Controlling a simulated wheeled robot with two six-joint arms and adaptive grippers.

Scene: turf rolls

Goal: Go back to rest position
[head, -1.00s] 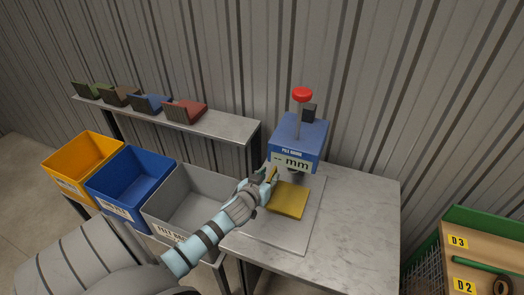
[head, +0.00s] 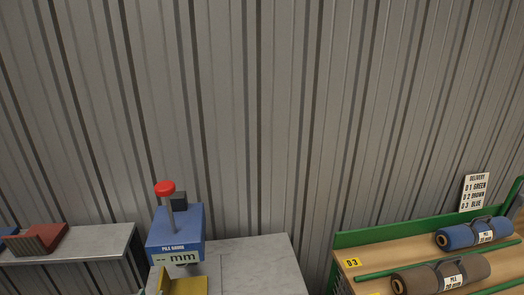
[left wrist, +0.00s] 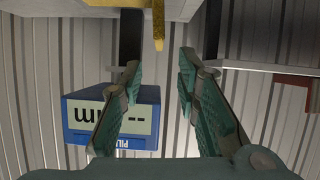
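My left gripper (left wrist: 160,75) is open in the left wrist view, with nothing between its two fingers. That view is upside down. The blue pile gauge (left wrist: 112,118) is behind and left of the fingers, its display reading "-- mm". In the head view the pile gauge (head: 176,236), with its red knob (head: 165,188), stands at the lower left. A yellow piece (head: 187,286) shows in front of it, cut by the frame edge. My left gripper is not clearly seen in the head view. My right gripper is in neither view.
The grey bench (head: 255,262) is bare right of the gauge. A shelf (head: 95,240) with a red sample (head: 42,238) is at left. A green-edged rack (head: 400,236) at right holds a blue roll (head: 470,233) and a brown roll (head: 440,277). A delivery sign (head: 475,192) stands behind it.

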